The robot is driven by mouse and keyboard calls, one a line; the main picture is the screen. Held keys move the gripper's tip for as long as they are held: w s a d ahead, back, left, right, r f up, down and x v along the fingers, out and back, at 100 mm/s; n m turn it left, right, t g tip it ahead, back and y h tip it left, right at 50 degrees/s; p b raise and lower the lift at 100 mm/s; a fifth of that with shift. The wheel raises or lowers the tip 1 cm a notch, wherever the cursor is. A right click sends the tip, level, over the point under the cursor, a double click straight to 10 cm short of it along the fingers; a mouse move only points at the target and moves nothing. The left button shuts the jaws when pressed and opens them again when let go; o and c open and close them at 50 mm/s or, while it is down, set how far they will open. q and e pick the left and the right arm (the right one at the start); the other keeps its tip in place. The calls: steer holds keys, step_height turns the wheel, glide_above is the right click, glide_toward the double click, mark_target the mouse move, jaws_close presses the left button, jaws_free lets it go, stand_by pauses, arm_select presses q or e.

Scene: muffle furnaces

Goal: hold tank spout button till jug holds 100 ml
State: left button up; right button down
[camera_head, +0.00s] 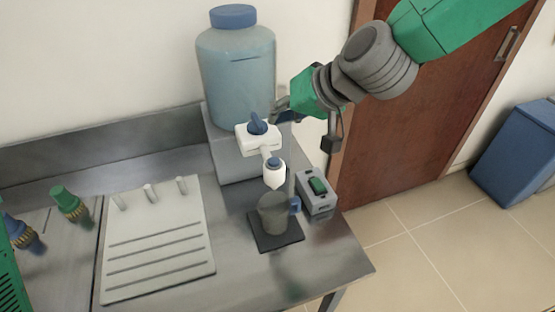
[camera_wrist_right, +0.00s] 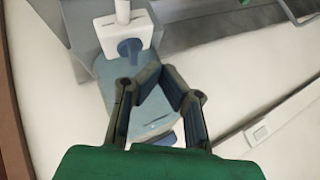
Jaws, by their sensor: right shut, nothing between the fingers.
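The tank (camera_head: 238,85) is a pale blue bottle with a dark blue cap on a grey stand. Its white tap block (camera_head: 258,139) carries a blue knob (camera_head: 257,124), and a white spout with a blue top button (camera_head: 273,162) hangs over the jug. The clear grey jug (camera_head: 274,213) stands upright on a dark square pad; its liquid level cannot be made out. My right gripper (camera_head: 277,108) is beside the tank, near the tap block. In the wrist view its fingertips (camera_wrist_right: 160,73) meet, empty, below the blue knob (camera_wrist_right: 130,49).
A grey box with a green switch (camera_head: 318,187) sits right of the jug. A white drain board (camera_head: 158,240) with pegs lies left, beside green and blue valve fittings (camera_head: 70,204). The bench's right edge is close; a brown door and blue bin (camera_head: 515,155) stand beyond.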

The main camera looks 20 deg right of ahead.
mark_target(274, 161)
steer(key=f+b, duration=0.1)
steer(key=f, duration=0.1)
steer(key=a+f+b, duration=0.1)
steer(key=f+b, duration=0.2)
steer(key=f, duration=0.1)
steer(key=shift+a+b, duration=0.25)
steer(key=shift+b, duration=0.05)
steer(key=shift+f+b, duration=0.4)
steer(key=shift+f, duration=0.3)
steer(key=shift+d, duration=0.6)
steer(key=shift+a, duration=0.5)
steer(key=shift+d, duration=0.4)
steer(key=shift+a, duration=0.1)
steer(key=shift+s+a+f, duration=0.1)
steer(key=shift+a+f, duration=0.25)
steer(key=shift+a, duration=0.05)
steer(key=shift+d, duration=0.2)
